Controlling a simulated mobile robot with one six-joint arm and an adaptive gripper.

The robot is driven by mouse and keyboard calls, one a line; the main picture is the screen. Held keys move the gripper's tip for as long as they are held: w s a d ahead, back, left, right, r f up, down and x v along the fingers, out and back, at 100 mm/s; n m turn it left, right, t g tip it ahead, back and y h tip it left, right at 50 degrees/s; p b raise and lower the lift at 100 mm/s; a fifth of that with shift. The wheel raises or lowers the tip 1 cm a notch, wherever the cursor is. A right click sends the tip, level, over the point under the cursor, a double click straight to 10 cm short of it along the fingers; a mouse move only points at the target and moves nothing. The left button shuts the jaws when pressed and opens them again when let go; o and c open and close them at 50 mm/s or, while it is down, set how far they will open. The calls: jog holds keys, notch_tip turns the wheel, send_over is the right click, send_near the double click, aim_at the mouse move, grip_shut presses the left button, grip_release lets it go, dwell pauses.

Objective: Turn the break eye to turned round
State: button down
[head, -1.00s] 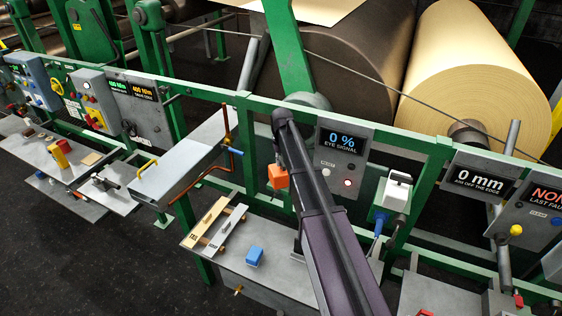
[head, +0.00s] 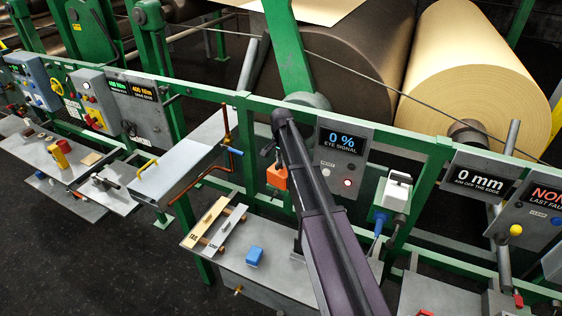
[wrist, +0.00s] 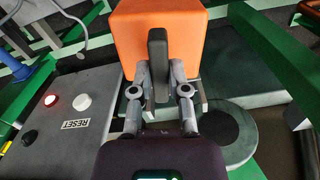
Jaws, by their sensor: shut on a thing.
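The break eye appears to be the orange box (head: 277,178), beside the eye signal panel in the head view, partly behind my arm. In the wrist view the orange box (wrist: 185,22) fills the top middle, with a dark upright grip (wrist: 157,50) on its near face. My gripper (wrist: 158,76) is shut on that dark grip, one finger on each side. The eye's lens side cannot be made out. The eye signal panel (head: 343,150) reads 0 %.
A grey panel with a lit red lamp and a RESET button (wrist: 82,103) is at the left in the wrist view. Green frame rails (head: 410,146) run close around the eye.

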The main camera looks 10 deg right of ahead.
jog(key=m, duration=0.4)
jog(key=shift+m, duration=0.3)
jog(key=m, duration=0.3)
jog(key=shift+m, duration=0.4)
jog(key=m, duration=0.3)
jog(key=shift+m, duration=2.1)
jog(key=shift+w, duration=0.1)
jog(key=c, duration=0.6)
grip_release()
